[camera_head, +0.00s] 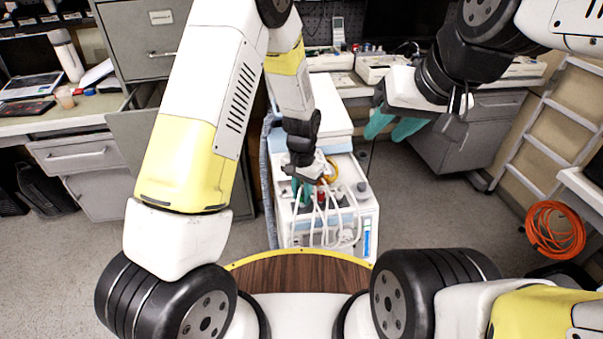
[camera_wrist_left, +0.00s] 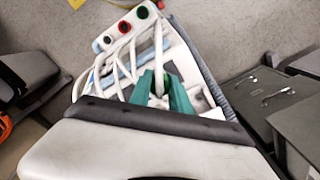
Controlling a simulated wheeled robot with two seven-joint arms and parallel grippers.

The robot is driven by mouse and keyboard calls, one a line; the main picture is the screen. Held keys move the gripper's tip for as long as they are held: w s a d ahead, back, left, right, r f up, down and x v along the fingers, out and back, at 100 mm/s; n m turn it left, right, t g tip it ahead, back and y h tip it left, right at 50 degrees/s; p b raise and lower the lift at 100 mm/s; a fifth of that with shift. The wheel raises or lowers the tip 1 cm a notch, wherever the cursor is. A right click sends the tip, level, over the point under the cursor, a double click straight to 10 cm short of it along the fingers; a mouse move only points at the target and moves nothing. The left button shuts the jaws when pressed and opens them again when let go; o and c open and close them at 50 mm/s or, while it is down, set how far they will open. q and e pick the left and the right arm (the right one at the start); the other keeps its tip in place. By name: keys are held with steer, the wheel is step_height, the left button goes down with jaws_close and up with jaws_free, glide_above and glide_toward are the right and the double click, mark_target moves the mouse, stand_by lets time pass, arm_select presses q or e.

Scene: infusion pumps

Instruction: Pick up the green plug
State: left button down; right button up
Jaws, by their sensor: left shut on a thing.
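The green plug (camera_wrist_left: 168,82) shows in the left wrist view between the teal fingers of my left gripper (camera_wrist_left: 162,92), which is shut on it. It is mostly hidden by the fingers. In the head view my left gripper (camera_head: 304,188) reaches down over the top of the white pump cart (camera_head: 363,215), among white cables. My right gripper (camera_head: 393,127) hangs to the right of the cart, its teal fingers apart and empty.
A red connector (camera_head: 321,197) sits close to my left gripper. Loose white cables (camera_head: 331,228) crowd the cart. An orange coil (camera_head: 556,230) hangs at right.

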arm_select(q)
steer(key=s+r, duration=0.1)
steer(key=s, duration=1.2)
steer(key=shift+s+d+r, duration=0.15)
steer(key=shift+s+d, duration=0.05)
steer(key=shift+d, duration=0.2)
steer(key=shift+w, duration=0.1)
